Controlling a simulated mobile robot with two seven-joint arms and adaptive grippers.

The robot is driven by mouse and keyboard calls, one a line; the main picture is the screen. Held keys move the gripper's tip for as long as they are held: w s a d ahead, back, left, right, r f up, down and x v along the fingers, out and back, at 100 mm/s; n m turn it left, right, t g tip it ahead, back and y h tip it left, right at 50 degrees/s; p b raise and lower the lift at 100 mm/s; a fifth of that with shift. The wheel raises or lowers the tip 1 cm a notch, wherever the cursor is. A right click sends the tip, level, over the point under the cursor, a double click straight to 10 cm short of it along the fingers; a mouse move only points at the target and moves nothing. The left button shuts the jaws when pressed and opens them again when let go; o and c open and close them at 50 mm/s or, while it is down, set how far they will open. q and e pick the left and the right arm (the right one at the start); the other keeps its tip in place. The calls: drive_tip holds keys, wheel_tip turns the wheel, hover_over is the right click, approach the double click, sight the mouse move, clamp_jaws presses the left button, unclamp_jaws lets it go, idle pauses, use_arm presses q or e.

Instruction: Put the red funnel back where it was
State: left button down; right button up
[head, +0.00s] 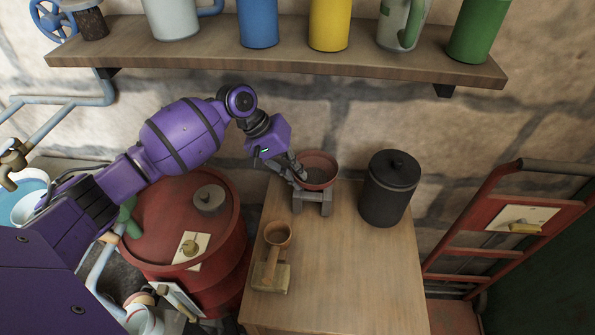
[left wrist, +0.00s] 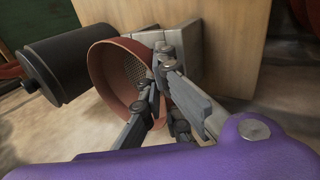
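The red funnel (head: 318,170) sits at the grey metal stand (head: 313,203) near the back edge of the wooden table top. My left gripper (head: 300,172) reaches in from the left and is at the funnel's left rim. In the left wrist view, the funnel (left wrist: 104,80) shows its wide mouth, with a mesh-like inside, against the grey stand (left wrist: 198,50). The gripper fingers (left wrist: 157,75) lie across the near side of the rim. I cannot tell whether they are closed on it. My right gripper is not in view.
A dark lidded canister (head: 390,190) stands right of the funnel. A small brown cup on a wooden holder (head: 270,278) stands at the front left. A red drum (head: 190,235) is left of the table (head: 360,270). A shelf (head: 280,62) with several mugs hangs above.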

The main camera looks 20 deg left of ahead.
use_arm(q)
drive_tip(key=shift+f, duration=0.2)
drive_tip(key=shift+f, duration=0.35)
drive_tip(key=c, duration=2)
unclamp_jaws()
drive_tip(key=shift+r, duration=0.15)
drive_tip(key=v, duration=0.8)
drive_tip(key=shift+d+r, duration=0.1)
drive_tip(key=shift+r, duration=0.1)
